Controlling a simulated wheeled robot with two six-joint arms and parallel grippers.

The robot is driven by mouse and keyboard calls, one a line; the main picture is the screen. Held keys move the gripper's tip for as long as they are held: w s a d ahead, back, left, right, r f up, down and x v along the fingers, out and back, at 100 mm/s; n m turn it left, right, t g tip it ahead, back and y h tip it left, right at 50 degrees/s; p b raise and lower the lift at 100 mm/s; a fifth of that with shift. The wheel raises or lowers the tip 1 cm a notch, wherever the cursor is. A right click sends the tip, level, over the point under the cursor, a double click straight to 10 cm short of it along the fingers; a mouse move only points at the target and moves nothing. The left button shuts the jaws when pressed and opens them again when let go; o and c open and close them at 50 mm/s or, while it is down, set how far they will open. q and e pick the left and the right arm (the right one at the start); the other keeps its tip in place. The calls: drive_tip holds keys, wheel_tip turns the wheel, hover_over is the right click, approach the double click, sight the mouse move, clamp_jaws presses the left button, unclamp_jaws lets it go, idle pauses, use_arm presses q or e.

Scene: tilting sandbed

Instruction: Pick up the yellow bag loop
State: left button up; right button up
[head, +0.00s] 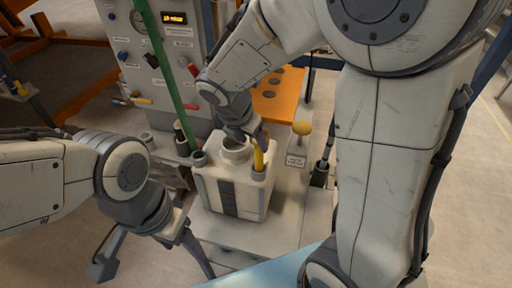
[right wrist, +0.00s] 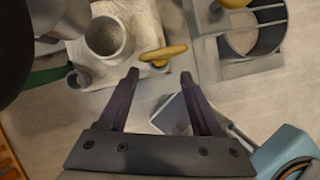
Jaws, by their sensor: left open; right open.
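The yellow bag loop (head: 258,160) appears as an upright yellow piece at the right of the white container's top. In the right wrist view the yellow loop (right wrist: 163,54) lies just beyond and between the fingertips. My right gripper (right wrist: 160,74) is open and empty; I see no contact with the loop. In the head view this gripper (head: 251,138) points down above the container, its fingers partly hidden. My left gripper (head: 157,270) is open and empty at the lower left, apart from the container.
The white container (head: 221,193) has a round open neck (right wrist: 105,37) beside the loop. A yellow knob (head: 301,128) stands to the right. A green pole (head: 168,70) and control panel (head: 185,60) stand behind, with an orange plate (head: 278,100).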

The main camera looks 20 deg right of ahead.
sight(259, 156)
drive_tip(key=x, duration=0.9)
drive_tip(key=shift+f, duration=0.3)
drive_tip(key=shift+c, duration=0.3)
clamp_jaws()
